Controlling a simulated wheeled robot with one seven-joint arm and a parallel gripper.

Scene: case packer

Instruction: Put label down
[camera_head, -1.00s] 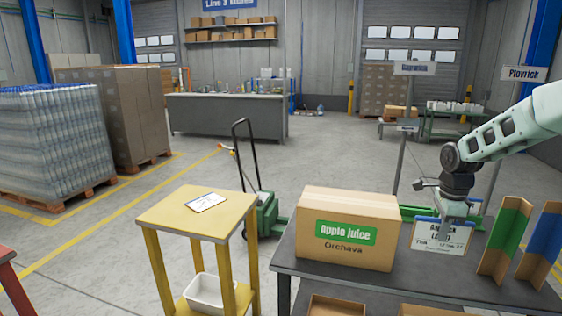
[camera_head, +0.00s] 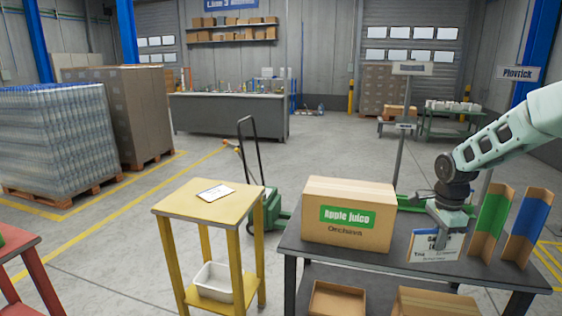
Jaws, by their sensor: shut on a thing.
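A green and brown folded board (camera_head: 491,222) and a blue and brown one (camera_head: 527,226) stand close to the right of my gripper. A yellow stand (camera_head: 180,205) holds a flat card (camera_head: 216,192). Open boxes (camera_head: 338,299) sit below the tabletop. The table's front strip is clear.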

